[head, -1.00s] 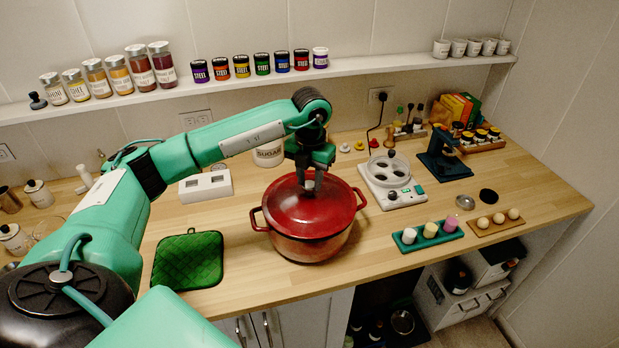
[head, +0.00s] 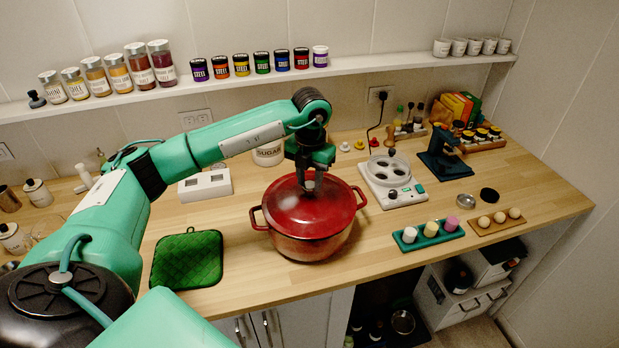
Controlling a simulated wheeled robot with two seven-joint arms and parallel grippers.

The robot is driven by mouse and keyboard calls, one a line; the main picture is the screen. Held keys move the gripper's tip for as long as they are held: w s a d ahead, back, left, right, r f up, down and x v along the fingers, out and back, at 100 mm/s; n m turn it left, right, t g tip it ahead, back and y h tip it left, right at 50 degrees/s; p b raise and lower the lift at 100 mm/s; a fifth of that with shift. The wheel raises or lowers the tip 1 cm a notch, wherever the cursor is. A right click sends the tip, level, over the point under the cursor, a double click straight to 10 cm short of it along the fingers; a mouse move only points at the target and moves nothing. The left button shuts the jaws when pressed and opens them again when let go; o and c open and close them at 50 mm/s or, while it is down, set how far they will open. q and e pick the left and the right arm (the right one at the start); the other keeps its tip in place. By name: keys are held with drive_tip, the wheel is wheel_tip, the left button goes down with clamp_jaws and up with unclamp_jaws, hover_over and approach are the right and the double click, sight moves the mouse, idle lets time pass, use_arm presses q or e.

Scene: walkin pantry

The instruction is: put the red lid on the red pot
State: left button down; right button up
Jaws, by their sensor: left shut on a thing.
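The red pot (head: 310,245) stands on the wooden counter with its handles to the left and right. The red lid (head: 330,205) lies over the pot's mouth and looks level and roughly centred. I cannot tell whether it is fully seated on the rim. My left gripper (head: 309,184) points down at the middle of the lid, shut on its knob, which the fingers mostly hide. My right gripper is not in view.
A green quilted mat (head: 187,259) lies left of the pot. A white appliance with round wells (head: 391,180) stands to the right, with a green tray of cups (head: 427,235) in front. A white box (head: 205,187) and sugar jar (head: 268,154) stand behind.

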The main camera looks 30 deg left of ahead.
use_arm(q)
drive_tip(key=shift+r, duration=0.1)
idle(0.3)
drive_tip(key=shift+f+b, duration=0.25)
drive_tip(key=shift+b, duration=0.05)
drive_tip(key=c, duration=1)
unclamp_jaws()
drive_tip(key=shift+c, duration=0.2)
drive_tip(key=shift+o, duration=0.6)
drive_tip(key=shift+s+f, duration=0.1)
drive_tip(key=shift+r, duration=0.2)
wheel_tip(320, 180, up, 14)
drive_tip(key=b, duration=0.2)
drive_tip(key=shift+f+b, duration=0.2)
drive_tip(key=shift+b, duration=0.15)
drive_tip(key=shift+d, duration=0.1)
